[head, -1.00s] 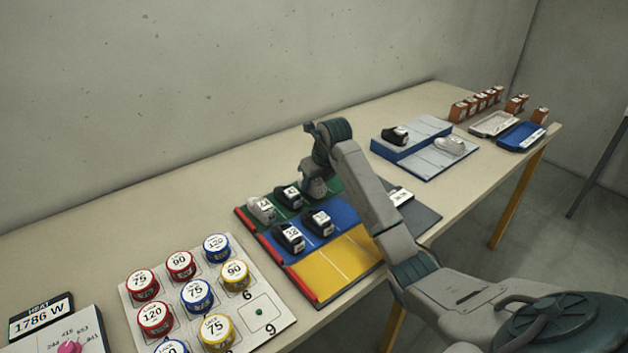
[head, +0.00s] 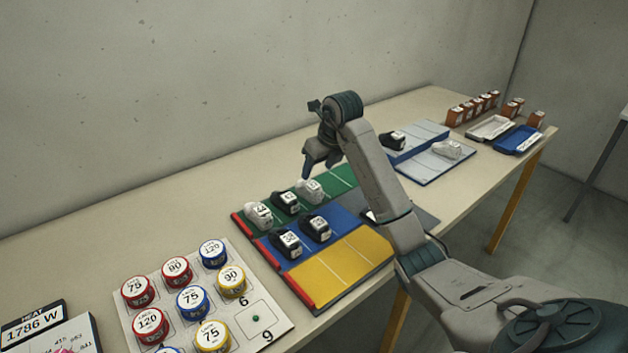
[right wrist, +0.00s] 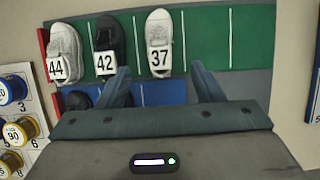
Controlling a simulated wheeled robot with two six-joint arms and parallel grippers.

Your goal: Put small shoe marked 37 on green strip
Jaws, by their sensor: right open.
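The small white shoe marked 37 (head: 310,190) stands on the green strip (head: 342,177), to the right of the black shoe marked 42 (head: 287,202). In the right wrist view shoe 37 (right wrist: 158,28) rests wholly on the green strip (right wrist: 225,38), its label facing me. The white shoe marked 44 (right wrist: 64,45) is at the strip's left end. My right gripper (head: 318,168) is open and empty, just above shoe 37. Its parted fingers (right wrist: 160,80) show in the wrist view, apart from the shoe. My left gripper is not in view.
Two black shoes (head: 315,228) stand on the blue strip (head: 345,217). The yellow strip (head: 335,265) is empty. A board with tins (head: 265,300) lies at left. A blue-and-grey shoe stand (head: 425,165) with two shoes and trays (head: 490,127) lie beyond my right arm.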

